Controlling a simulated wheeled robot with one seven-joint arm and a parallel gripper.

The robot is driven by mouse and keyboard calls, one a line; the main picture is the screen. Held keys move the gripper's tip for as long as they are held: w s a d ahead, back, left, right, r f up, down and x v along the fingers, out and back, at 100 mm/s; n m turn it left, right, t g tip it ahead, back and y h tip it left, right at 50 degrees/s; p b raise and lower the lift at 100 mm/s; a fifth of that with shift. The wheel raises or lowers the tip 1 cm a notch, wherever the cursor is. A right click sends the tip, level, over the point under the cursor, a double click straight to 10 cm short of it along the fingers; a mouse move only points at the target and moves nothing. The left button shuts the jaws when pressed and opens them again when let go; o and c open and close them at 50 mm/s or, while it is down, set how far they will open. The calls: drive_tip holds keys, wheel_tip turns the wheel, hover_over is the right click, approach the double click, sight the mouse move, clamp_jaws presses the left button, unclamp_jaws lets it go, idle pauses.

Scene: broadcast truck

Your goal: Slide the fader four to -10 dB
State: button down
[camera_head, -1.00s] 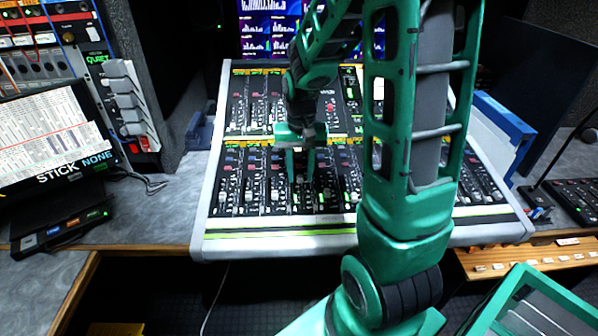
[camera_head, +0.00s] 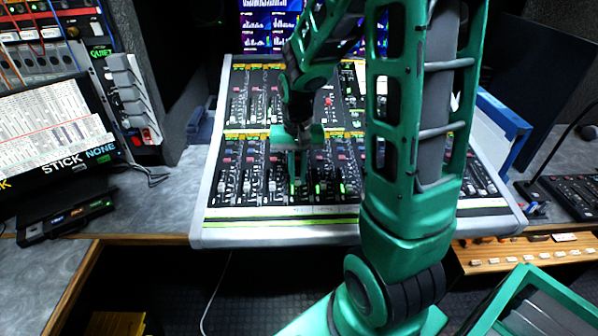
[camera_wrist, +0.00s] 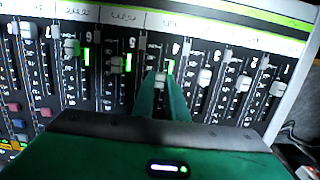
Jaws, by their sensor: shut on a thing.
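The mixing console (camera_head: 215,205) stands in the middle of the head view, with a row of faders along its front. My gripper (camera_head: 297,180) points down at this row, its fingers close together. In the wrist view my gripper (camera_wrist: 162,90) is shut on a pale fader cap, fader four (camera_wrist: 160,77), in the strip marked 4. In the head view this cap cannot be made out.
In the wrist view, fader five (camera_wrist: 117,65) stands close on the left and another pale cap (camera_wrist: 204,78) close on the right.

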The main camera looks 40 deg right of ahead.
sight(298, 179)
drive_tip(key=shift+w, duration=0.15)
drive_tip(key=c, duration=1.8)
unclamp_jaws()
drive_tip(key=shift+o, duration=0.2)
drive_tip(key=shift+d, duration=0.1)
drive_tip(key=shift+r, duration=0.1)
wheel_tip(298, 179, up, 11)
drive_tip(key=shift+f, duration=0.2)
